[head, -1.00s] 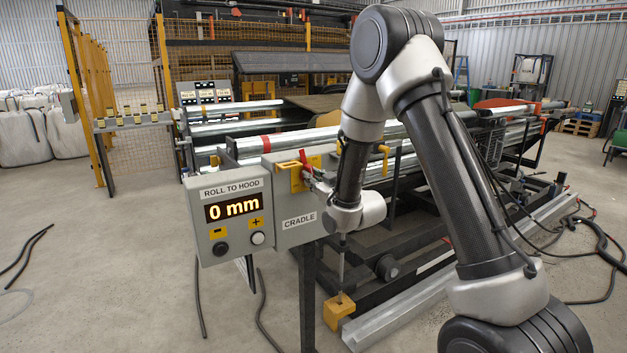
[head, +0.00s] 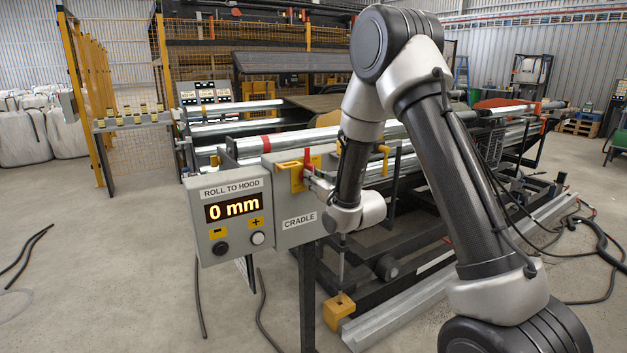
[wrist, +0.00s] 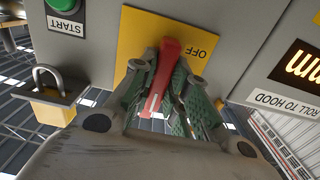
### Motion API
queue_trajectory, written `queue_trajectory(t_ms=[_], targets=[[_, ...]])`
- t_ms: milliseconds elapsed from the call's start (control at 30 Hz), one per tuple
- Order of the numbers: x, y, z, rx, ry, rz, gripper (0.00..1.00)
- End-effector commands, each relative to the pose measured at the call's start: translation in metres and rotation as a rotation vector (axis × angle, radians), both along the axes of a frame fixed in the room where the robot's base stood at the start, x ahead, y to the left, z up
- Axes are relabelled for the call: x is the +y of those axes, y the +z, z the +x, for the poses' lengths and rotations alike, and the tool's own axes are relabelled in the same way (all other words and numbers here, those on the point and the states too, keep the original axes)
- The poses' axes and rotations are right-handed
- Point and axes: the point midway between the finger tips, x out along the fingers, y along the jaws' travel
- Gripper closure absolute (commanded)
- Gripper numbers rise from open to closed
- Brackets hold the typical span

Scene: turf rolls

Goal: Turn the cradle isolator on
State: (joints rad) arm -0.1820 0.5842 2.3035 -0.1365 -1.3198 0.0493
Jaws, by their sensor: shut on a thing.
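The cradle isolator is a red handle (wrist: 165,72) on a yellow plate (wrist: 138,38) marked OFF, on the grey box labelled CRADLE (head: 299,221). In the wrist view its handle lies between the two green-padded fingers of my gripper (wrist: 172,72), which is shut on it. The OFF lettering is beside the handle's upper end. In the head view the red handle (head: 307,162) stands roughly upright at my gripper (head: 310,172), in front of the yellow plate (head: 297,178). An ON mark cannot be seen.
The ROLL TO HOOD box (head: 230,222) reads 0 mm and adjoins the cradle box on the left. In the wrist view a padlock (wrist: 50,100) and a green START button (wrist: 63,4) are close by. Metal rollers (head: 250,127) lie behind.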

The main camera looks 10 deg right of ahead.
Motion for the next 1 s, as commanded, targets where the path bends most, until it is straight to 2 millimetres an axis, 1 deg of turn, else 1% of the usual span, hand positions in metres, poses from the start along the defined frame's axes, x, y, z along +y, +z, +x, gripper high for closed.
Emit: queue_trajectory(t_ms=[33,133,467,567,800,900,1000], targets=[[0.000,-0.002,-0.001,0.005,-0.001,0.000,0.80],[0.000,-0.002,-0.001,0.004,0.000,0.000,0.62],[-0.001,-0.001,-0.002,0.002,0.000,-0.001,0.62],[-0.004,-0.001,-0.012,0.003,-0.001,-0.001,0.62],[-0.017,-0.001,-0.052,0.004,0.000,0.000,0.62],[-0.021,-0.001,-0.064,0.003,-0.001,0.000,0.62],[-0.023,-0.001,-0.070,0.003,-0.001,0.000,0.62]])
